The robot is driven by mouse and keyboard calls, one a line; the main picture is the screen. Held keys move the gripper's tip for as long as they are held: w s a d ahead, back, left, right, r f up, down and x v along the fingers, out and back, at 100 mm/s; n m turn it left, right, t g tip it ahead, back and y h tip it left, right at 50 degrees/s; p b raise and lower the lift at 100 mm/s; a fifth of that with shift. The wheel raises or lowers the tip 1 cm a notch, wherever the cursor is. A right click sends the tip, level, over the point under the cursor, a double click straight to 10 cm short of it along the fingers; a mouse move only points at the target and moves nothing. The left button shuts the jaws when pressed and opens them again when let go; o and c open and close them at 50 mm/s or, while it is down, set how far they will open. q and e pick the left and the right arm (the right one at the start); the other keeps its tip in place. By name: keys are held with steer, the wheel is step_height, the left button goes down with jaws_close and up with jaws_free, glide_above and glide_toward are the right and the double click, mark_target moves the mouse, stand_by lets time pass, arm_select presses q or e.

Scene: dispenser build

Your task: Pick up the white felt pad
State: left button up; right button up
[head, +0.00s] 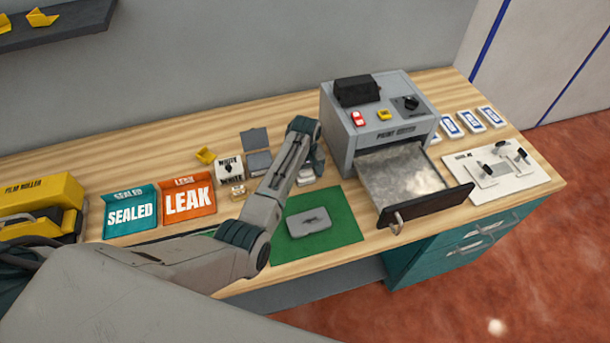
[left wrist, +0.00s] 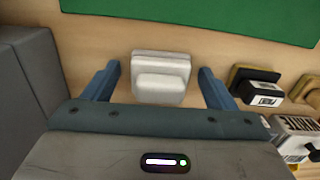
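The white felt pad (left wrist: 160,92) appears in the left wrist view as a pale square piece with a smaller raised block on it, on the wooden bench. It lies between the two blue fingers of my left gripper (left wrist: 158,72), with a gap on each side. The gripper is open, and I cannot tell its height over the pad. In the head view a small part of a white piece (head: 306,178) shows beside my left forearm, which hides most of the gripper. My right gripper is not in view.
A green mat (head: 345,210) bears a grey plate (head: 308,221). A grey printer (head: 375,115) with an open drawer (head: 430,205) stands to the right. Orange LEAK (head: 188,200) and teal SEALED (head: 130,214) trays and a WHITE box (head: 230,168) stand left.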

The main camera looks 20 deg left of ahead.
arm_select(q)
steer(key=c, duration=0.9)
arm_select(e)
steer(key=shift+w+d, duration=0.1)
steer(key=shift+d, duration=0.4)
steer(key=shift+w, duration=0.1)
arm_select(q)
steer(key=shift+r, duration=0.15)
